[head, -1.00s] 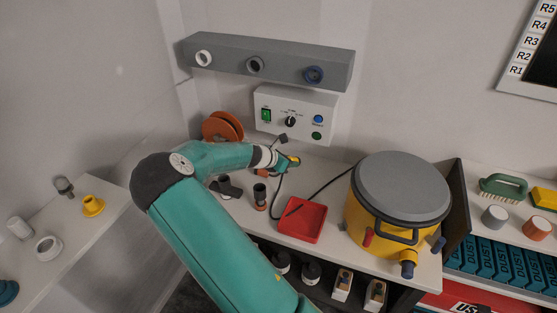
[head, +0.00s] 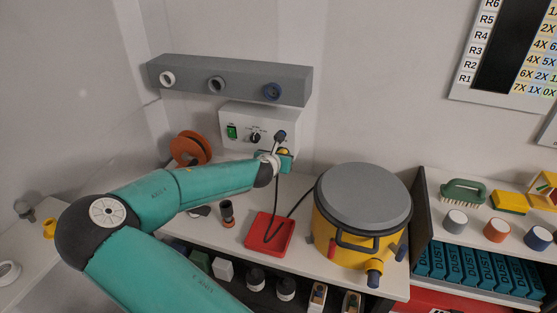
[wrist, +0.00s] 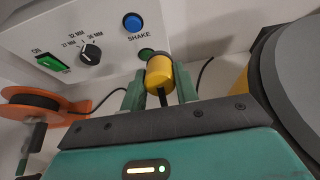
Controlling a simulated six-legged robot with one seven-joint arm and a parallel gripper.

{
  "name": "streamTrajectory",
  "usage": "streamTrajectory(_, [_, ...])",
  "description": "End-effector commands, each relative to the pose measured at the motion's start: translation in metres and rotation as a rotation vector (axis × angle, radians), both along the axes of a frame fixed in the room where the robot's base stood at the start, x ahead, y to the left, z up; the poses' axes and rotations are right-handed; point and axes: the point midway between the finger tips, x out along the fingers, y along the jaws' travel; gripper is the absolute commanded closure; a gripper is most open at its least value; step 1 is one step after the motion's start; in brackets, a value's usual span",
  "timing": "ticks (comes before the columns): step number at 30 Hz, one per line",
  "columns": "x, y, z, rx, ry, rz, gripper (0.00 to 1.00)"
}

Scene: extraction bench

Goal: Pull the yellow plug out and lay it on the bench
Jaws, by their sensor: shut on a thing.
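My gripper (wrist: 161,92) is shut on the yellow plug (wrist: 159,74), with one green finger on each side of it. A black cord hangs from the plug between the fingers. In the head view my gripper (head: 283,155) is in front of the lower right of the white control box (head: 232,114), above the bench (head: 196,228). A dark round part with a green rim shows just behind the plug in the wrist view. I cannot tell whether the plug touches the box. Much of the plug is hidden in the head view.
A red tray (head: 251,240) with cord in it lies on the bench, beside a yellow drum with a grey lid (head: 364,190). An orange reel (head: 190,148) stands left of the box. A grey rail (head: 190,74) hangs above. Dark upright parts (head: 227,212) stand left of the tray.

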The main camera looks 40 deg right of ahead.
Motion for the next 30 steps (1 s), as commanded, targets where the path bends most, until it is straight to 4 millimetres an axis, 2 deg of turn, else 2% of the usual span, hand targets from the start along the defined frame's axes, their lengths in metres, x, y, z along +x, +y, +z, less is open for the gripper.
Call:
streamTrajectory(11, [0.000, 0.000, -0.053, -0.002, 0.006, -0.001, 1.00])
streamTrajectory(18, [0.000, 0.000, -0.108, -0.002, 0.006, 0.002, 1.00])
streamTrajectory(21, [0.000, 0.000, -0.123, -0.001, 0.003, 0.003, 1.00])
streamTrajectory(30, [0.000, -0.001, -0.143, -0.001, 0.001, 0.002, 1.00])
